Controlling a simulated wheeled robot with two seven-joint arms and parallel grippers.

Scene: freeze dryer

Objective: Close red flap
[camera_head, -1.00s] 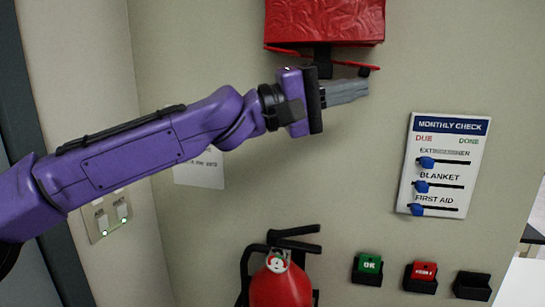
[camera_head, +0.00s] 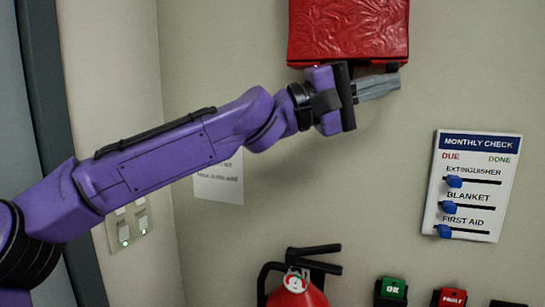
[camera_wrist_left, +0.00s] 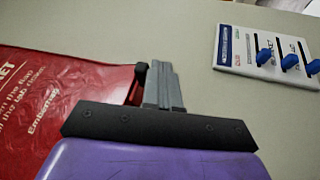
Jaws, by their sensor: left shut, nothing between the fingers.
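The red flap (camera_head: 349,28) is the embossed front of the red holder on the wall, at the top of the head view and cut off there. In the left wrist view, a red surface with white lettering (camera_wrist_left: 45,105) fills the left side. My left gripper (camera_head: 392,84) is shut and empty, its grey fingers just below the flap's lower edge, pointing right. In the left wrist view its fingers (camera_wrist_left: 164,85) lie beside a small black knob (camera_wrist_left: 140,70) at the red edge. I cannot tell whether they touch the flap. My right gripper is out of view.
A monthly check board (camera_head: 472,185) with blue sliders hangs to the right. A fire extinguisher (camera_head: 297,290) is below. Green (camera_head: 391,290) and red (camera_head: 452,298) buttons sit at lower right. The wall between gripper and board is bare.

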